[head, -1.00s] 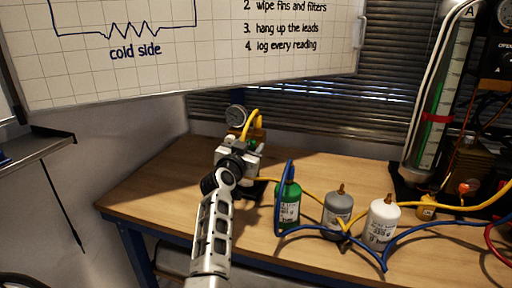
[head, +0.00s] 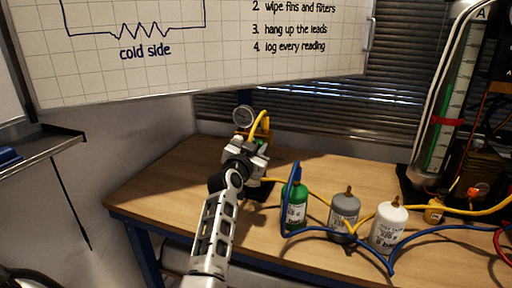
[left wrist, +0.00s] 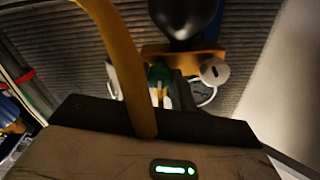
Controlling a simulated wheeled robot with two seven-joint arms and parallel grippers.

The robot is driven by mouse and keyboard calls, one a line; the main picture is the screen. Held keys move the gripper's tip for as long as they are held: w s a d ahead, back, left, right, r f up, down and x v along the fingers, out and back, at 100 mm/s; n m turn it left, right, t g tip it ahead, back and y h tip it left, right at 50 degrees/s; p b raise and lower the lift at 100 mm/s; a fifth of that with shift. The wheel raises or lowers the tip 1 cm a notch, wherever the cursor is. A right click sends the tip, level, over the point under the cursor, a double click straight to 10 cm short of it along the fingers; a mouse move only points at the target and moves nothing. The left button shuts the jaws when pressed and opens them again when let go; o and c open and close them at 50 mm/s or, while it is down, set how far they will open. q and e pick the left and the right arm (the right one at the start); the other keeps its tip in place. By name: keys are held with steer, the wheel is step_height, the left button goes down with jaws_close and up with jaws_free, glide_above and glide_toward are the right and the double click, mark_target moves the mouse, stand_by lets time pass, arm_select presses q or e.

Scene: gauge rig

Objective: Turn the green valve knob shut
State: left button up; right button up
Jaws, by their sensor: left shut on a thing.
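The green valve knob (left wrist: 158,73) shows in the left wrist view between the fingers of my left gripper (left wrist: 160,92). My left gripper (head: 255,150) is shut on the knob. In the head view the gripper covers most of the knob and the valve body. A round gauge (head: 244,117) and a brass-coloured fitting stand just behind the gripper. A yellow hose (head: 262,122) rises beside them and crosses close in front of the wrist camera. My right gripper is in neither view.
A green bottle (head: 295,212), a grey bottle (head: 344,212) and a white bottle (head: 389,228) stand on the wooden table (head: 170,190) to the right, with blue and yellow hoses around them. A tall rig with a green column (head: 440,140) stands at the far right. The table's left part is clear.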

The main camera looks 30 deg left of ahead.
arm_select(q)
steer(key=shift+m+p, duration=2.2)
steer(key=shift+m, duration=6)
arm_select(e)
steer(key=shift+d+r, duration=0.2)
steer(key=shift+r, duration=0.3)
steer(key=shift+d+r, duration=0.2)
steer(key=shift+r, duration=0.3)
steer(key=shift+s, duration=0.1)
arm_select(q)
steer(key=o, duration=1)
steer(key=shift+s, duration=0.1)
